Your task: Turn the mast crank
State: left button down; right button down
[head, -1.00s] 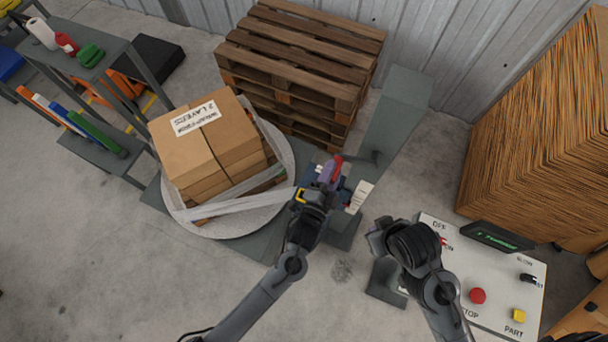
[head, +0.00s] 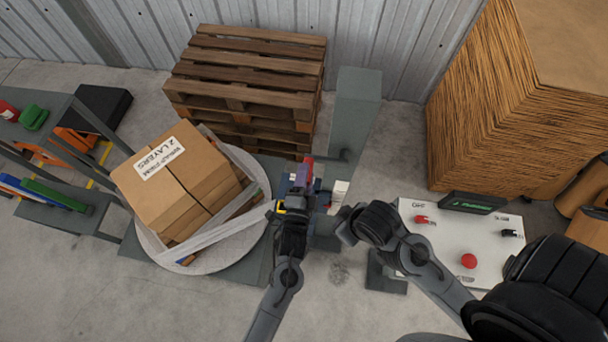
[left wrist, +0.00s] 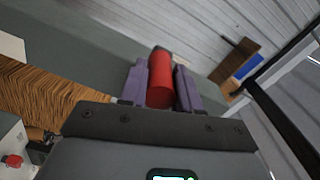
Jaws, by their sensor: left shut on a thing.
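The grey mast (head: 352,115) stands right of the turntable, with a dark crank arm low on its left side. The crank's red handle (head: 307,164) sits at the purple fingertips of my left gripper (head: 304,180). In the left wrist view the red handle (left wrist: 160,82) lies between the two purple fingers of the left gripper (left wrist: 162,88), which is shut on it. The fingers and gripper body hide part of the crank. My right gripper (head: 345,224) is right of and below the left one, apart from the mast; its fingers do not show clearly.
Taped cartons (head: 185,185) sit on the round turntable (head: 160,250) at left. Stacked wooden pallets (head: 245,75) stand behind. A control panel (head: 440,245) with a red button (head: 468,261) is at right, before a tall cardboard stack (head: 480,130). Bare floor lies at front left.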

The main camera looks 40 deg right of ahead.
pick_arm(q)
jog(key=shift+r, duration=0.2)
jog(key=c, duration=0.8)
grip_release()
jog(key=shift+f, duration=0.1)
jog(key=shift+s+a+f, duration=0.15)
jog(key=shift+s+a, duration=0.3)
jog(key=b+v, duration=0.2)
jog(key=v, duration=0.7)
jog(key=shift+s+a, duration=0.2)
jog(key=shift+s, duration=0.05)
jog(key=shift+s, duration=0.1)
